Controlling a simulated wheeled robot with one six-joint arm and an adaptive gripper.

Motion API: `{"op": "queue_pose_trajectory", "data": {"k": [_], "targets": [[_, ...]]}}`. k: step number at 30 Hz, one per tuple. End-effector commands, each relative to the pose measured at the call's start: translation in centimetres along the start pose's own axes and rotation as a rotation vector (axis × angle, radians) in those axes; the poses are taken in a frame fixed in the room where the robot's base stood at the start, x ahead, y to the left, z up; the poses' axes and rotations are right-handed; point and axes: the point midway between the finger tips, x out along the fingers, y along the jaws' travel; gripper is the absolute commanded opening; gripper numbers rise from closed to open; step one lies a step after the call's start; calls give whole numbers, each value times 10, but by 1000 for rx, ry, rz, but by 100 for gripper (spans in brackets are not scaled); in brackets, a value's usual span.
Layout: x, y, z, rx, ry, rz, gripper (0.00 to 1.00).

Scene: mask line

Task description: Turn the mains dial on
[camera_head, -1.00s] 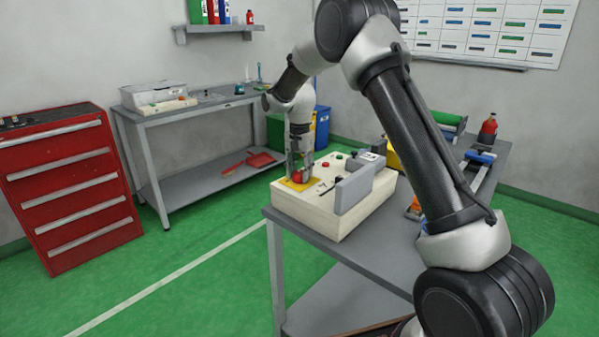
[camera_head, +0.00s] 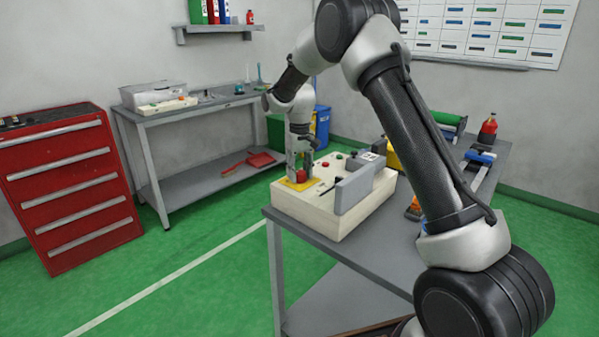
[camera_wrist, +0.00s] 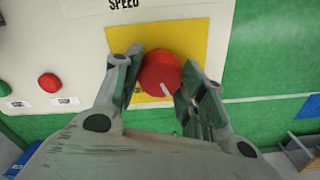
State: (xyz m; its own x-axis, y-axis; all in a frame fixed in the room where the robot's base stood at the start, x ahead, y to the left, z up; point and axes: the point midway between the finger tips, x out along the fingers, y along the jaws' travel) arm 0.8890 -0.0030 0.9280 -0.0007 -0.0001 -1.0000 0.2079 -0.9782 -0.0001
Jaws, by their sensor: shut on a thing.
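The mains dial is a red round knob with a white pointer line, on a yellow plate (camera_wrist: 190,42) of the cream control box (camera_head: 330,224). In the wrist view the dial (camera_wrist: 160,73) sits between my two fingers, its pointer slanting toward the lower right. My gripper (camera_wrist: 157,85) is shut on the dial, one finger on each side. In the head view my gripper (camera_head: 299,168) comes down from above onto the dial (camera_head: 299,177) at the box's left end. Part of the yellow plate is hidden by my fingers.
A grey upright plate (camera_head: 354,189) stands at the box's front right. A red button (camera_wrist: 49,82) and a green button (camera_wrist: 4,88) lie left of the dial in the wrist view.

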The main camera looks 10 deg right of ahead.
Motion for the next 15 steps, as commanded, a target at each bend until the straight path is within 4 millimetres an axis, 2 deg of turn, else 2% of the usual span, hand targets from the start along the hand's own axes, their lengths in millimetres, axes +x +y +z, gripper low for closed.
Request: {"op": "queue_pose_trajectory", "data": {"k": [6, 15], "targets": [[-1, 0, -1, -175, 2, 0, 17], [-1, 0, -1, -334, 3, 1, 17]]}}
